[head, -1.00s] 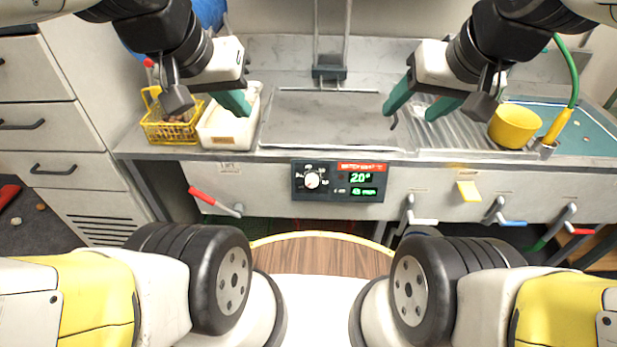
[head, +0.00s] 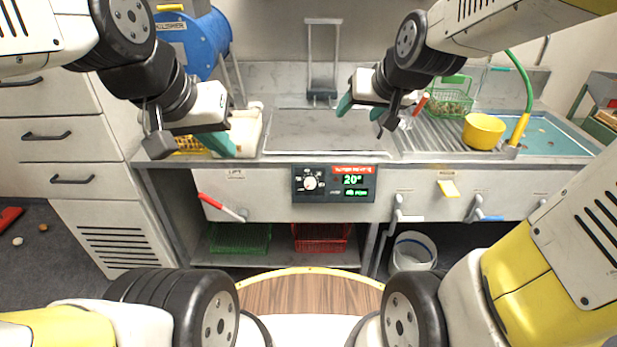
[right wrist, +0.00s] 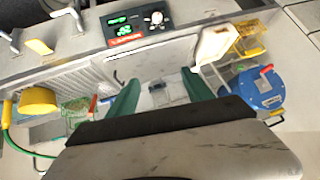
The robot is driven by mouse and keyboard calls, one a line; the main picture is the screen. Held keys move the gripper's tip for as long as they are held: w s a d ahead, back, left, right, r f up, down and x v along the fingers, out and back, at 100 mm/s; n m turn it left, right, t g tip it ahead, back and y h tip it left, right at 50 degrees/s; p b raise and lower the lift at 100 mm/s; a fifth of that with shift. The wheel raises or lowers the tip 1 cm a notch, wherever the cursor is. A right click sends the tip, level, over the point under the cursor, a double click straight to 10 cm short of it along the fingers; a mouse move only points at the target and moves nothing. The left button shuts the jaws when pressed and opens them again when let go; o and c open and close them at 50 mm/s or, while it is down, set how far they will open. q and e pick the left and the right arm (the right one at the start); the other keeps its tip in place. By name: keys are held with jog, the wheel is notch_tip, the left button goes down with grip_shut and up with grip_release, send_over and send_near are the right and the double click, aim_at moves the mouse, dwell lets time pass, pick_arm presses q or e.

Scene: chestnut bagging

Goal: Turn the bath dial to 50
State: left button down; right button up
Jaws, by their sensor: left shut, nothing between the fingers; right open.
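The bath dial (head: 310,183) is a white knob on a black control panel (head: 335,197) on the counter's front. Beside it the display (head: 354,180) reads 20° in green under a red label. The panel also shows in the right wrist view (right wrist: 150,32). My right gripper (head: 362,108) is open and empty, above the bath's lid, behind and to the right of the dial. Its green fingers show apart in the right wrist view (right wrist: 160,95).
A red-handled lever (head: 217,206) is left of the panel; white (head: 410,217) and blue levers are right. A yellow bowl (head: 484,131) and green basket (head: 450,98) stand at the right. Space before the panel looks clear.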

jog(key=w+a+f+t, duration=0.1)
jog(key=w+a+f, duration=0.25)
jog(key=w, duration=0.35)
jog(key=w+a+f+t, duration=0.2)
jog(key=w+a+f, duration=0.1)
jog(key=w+f, duration=0.3)
jog(key=m+t, duration=0.1)
jog(key=t, duration=0.2)
send_over(310, 186)
notch_tip(310, 186, down, 13)
jog(key=s+f+m+t+h, duration=0.1)
jog(key=s+f+t+h, duration=0.1)
jog(key=s+f, duration=0.45)
jog(key=s+f+m+t+h, duration=0.1)
jog(key=s+f, duration=0.2)
jog(key=f, duration=0.6)
jog(key=w, duration=0.8)
jog(key=shift+r, duration=0.15)
jog(key=shift+c, duration=0.2)
